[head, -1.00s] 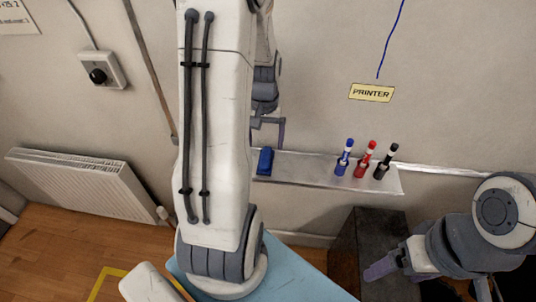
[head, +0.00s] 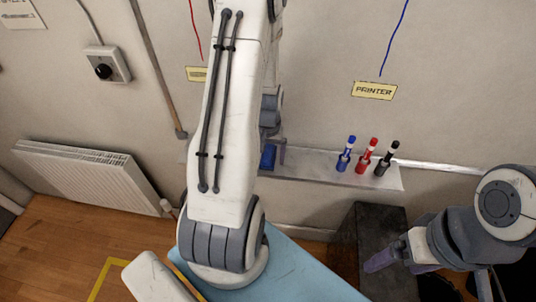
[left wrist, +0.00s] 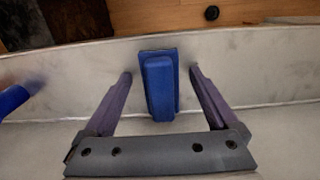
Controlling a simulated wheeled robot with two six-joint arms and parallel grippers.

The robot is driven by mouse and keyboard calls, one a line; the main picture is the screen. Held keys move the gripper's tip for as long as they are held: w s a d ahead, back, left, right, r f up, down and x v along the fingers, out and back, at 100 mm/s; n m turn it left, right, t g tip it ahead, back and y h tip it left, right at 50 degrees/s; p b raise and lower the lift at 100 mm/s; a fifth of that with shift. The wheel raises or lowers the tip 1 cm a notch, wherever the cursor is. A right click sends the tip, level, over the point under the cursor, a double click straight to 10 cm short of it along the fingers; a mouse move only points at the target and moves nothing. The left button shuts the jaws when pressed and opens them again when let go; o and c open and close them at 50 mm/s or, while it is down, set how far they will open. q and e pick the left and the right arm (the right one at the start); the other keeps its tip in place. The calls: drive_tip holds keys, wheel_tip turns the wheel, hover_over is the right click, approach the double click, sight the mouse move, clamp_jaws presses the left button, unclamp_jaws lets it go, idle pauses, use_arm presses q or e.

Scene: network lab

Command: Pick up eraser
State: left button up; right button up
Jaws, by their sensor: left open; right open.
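The blue eraser (head: 268,157) lies on the wall tray, partly hidden behind my left arm in the head view. In the left wrist view the eraser (left wrist: 160,84) sits between the two open fingers of my left gripper (left wrist: 160,78), with a gap on each side. In the head view my left gripper (head: 280,153) is at the eraser and mostly hidden by the arm. My right gripper (head: 390,258) is at the lower right, away from the tray, and holds nothing that I can see.
The tray (head: 320,172) also holds a blue marker (head: 345,155), a red marker (head: 367,156) and a black marker (head: 386,159) upright. A dark box (head: 370,235) stands below. A radiator (head: 90,180) is at the left. A blue surface (head: 290,270) lies in front.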

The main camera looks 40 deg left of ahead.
use_arm(q)
drive_tip(key=c, duration=1.4)
drive_tip(key=shift+r, duration=0.1)
drive_tip(key=shift+c, duration=0.2)
